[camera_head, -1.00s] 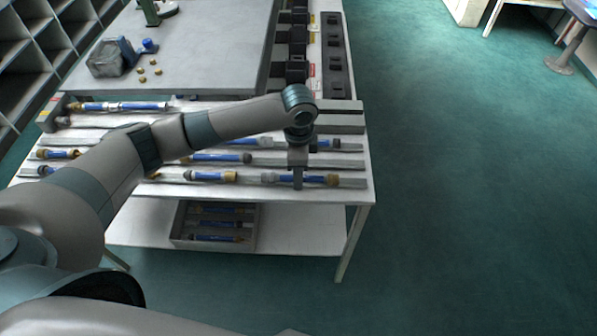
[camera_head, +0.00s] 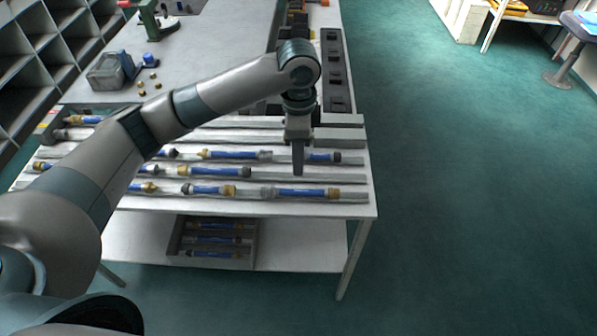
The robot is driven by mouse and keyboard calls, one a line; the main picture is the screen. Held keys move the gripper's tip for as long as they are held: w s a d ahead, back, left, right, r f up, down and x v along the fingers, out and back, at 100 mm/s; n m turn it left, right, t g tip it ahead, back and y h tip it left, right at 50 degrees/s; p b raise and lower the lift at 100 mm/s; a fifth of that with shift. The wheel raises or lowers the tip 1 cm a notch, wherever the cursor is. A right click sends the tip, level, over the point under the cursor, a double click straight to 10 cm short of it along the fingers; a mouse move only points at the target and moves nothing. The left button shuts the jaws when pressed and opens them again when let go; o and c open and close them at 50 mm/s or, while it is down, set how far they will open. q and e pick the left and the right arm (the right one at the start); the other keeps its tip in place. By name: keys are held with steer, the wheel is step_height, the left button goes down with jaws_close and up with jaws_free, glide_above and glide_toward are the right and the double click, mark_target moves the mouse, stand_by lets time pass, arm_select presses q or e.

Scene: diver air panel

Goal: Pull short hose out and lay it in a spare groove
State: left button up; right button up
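Several blue hoses with brass or grey end fittings lie in the parallel grey grooves of the rack (camera_head: 345,196) on the table's near part. In the front groove a longer hose (camera_head: 303,193) lies at the right, with a shorter hose (camera_head: 208,190) to its left. Another short hose (camera_head: 206,171) lies one groove behind, and two more hoses (camera_head: 236,155) (camera_head: 320,156) lie behind that. My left gripper (camera_head: 298,172) points down just above the right front hose, apparently apart from it. Its fingers overlap in this view, so their opening is unclear. My arm hides part of the grooves. My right gripper is out of view.
A tray (camera_head: 253,250) with several hoses sits on the lower shelf. A grey-blue device (camera_head: 108,72) and small brass fittings (camera_head: 146,84) are on the tabletop behind. A dark block strip (camera_head: 336,75) runs along the right edge.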

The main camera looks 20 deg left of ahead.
arm_select(q)
steer(key=shift+r, duration=2.55)
steer(key=shift+f, duration=0.1)
